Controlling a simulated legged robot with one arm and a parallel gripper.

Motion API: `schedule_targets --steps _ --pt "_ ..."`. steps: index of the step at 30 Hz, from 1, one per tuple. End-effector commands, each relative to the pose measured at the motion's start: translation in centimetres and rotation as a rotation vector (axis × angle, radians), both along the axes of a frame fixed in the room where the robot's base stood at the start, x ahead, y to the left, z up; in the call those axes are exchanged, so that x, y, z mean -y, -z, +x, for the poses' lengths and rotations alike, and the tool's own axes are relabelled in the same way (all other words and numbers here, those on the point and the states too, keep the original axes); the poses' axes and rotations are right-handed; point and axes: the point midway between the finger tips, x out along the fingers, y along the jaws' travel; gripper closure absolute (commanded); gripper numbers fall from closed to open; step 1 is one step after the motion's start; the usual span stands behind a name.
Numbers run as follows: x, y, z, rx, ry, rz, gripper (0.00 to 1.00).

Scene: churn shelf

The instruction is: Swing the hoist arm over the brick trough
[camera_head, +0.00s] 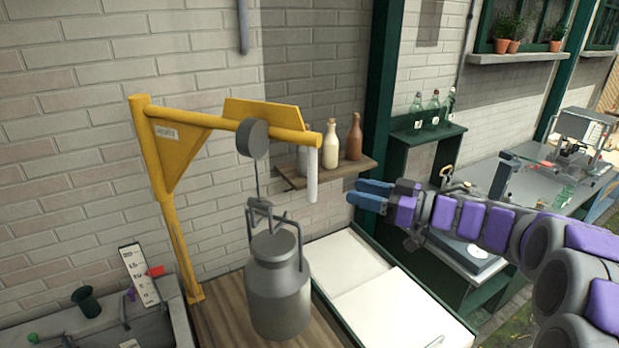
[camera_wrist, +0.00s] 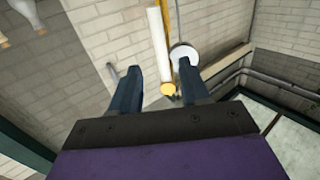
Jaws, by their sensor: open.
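The yellow hoist arm (camera_head: 220,122) reaches right from its post (camera_head: 176,225) and ends in a pale hanging handle (camera_head: 312,176). A grey lidded churn (camera_head: 278,290) hangs below the arm's pulley, low over wooden boards. My gripper (camera_head: 354,191) is open and empty, right of the handle and apart from it.
A wall shelf (camera_head: 345,170) with bottles stands behind the handle. A white-topped box (camera_head: 375,290) lies below my gripper, right of the churn. A green stand (camera_head: 425,132) with bottles and a workbench (camera_head: 530,180) are at the right. Air between handle and fingers is clear.

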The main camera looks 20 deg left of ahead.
Motion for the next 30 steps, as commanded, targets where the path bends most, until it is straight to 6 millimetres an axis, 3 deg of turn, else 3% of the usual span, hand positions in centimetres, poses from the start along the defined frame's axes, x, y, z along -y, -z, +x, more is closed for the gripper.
schedule_targets --steps 18,23,30 --pt "-10.6 0.2 1.2 -0.002 0.002 -0.003 0.54" --pt "-12.1 0.0 1.4 0.001 0.002 0.000 0.54" --pt "-12.5 -0.1 1.5 0.000 0.004 0.003 0.54"
